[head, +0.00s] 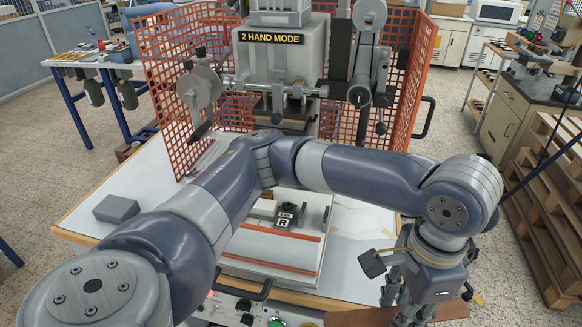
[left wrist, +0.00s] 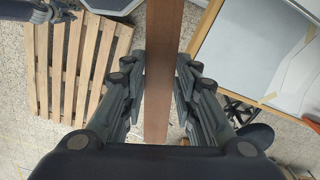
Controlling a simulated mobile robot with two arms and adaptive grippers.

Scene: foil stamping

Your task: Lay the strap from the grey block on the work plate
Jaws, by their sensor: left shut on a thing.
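The brown strap (head: 450,309) is at the lower right of the head view, held level beyond the table's right side. It also runs lengthwise between the fingers in the left wrist view (left wrist: 165,40). My left gripper (head: 412,312) points down and is shut on the strap; its fingers show on both sides of the strap in the left wrist view (left wrist: 161,88). The grey block (head: 116,208) sits on the left of the table with a bare top. The pale work plate (head: 262,246) has red strips and bears a small fixture marked R (head: 285,216). My right gripper is not in view.
The stamping machine (head: 285,60) stands behind the plate, between orange mesh guards (head: 168,85). My left arm crosses over the table and hides part of it. A wooden pallet (left wrist: 82,62) is beside the gripper. White sheets (head: 358,232) lie on the table's right.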

